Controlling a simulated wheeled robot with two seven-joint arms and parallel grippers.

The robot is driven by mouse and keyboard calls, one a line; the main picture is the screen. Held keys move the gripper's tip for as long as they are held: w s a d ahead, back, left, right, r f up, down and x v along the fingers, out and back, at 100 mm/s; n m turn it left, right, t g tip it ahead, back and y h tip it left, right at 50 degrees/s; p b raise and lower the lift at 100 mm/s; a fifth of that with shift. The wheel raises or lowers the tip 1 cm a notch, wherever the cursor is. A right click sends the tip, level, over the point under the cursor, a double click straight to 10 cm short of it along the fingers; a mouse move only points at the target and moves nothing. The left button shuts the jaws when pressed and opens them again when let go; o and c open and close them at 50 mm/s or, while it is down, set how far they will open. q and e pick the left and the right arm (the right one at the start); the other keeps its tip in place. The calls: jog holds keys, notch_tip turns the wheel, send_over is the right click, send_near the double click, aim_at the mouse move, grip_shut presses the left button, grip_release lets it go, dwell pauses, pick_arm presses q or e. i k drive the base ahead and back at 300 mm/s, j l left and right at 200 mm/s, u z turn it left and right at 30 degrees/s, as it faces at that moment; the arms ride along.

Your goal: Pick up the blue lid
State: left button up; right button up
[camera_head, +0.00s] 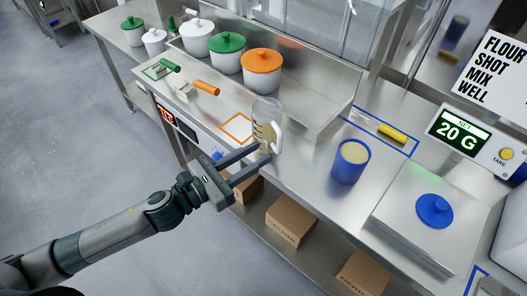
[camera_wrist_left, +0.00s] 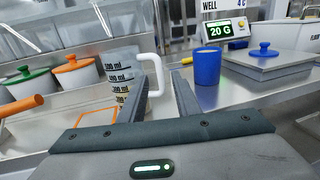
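The blue lid (camera_head: 435,210) lies flat, knob up, on the square metal plate of the scale (camera_head: 405,232) at the right. It also shows in the left wrist view (camera_wrist_left: 264,51). My left gripper (camera_head: 263,152) is well to the left of the lid, at the counter's front edge. Its fingers are spread, and the white handle of a clear measuring jug (camera_head: 266,111) shows between them in the left wrist view (camera_wrist_left: 150,72). Whether a finger touches the jug I cannot tell. My right gripper is in neither view.
An open blue canister (camera_head: 350,163) with beige contents stands between the jug and the scale. A yellow-handled tool (camera_head: 392,133) lies behind it. Orange (camera_head: 262,70) and green (camera_head: 227,53) lidded pots stand on the left. The display (camera_head: 459,132) reads 20 G.

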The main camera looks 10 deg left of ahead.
aim_at(436, 212)
jog(key=k+j+z, duration=0.1)
jog(key=z, duration=1)
jog(key=i+z, duration=0.1)
jog(key=z, duration=0.2)
jog(key=k, duration=0.5)
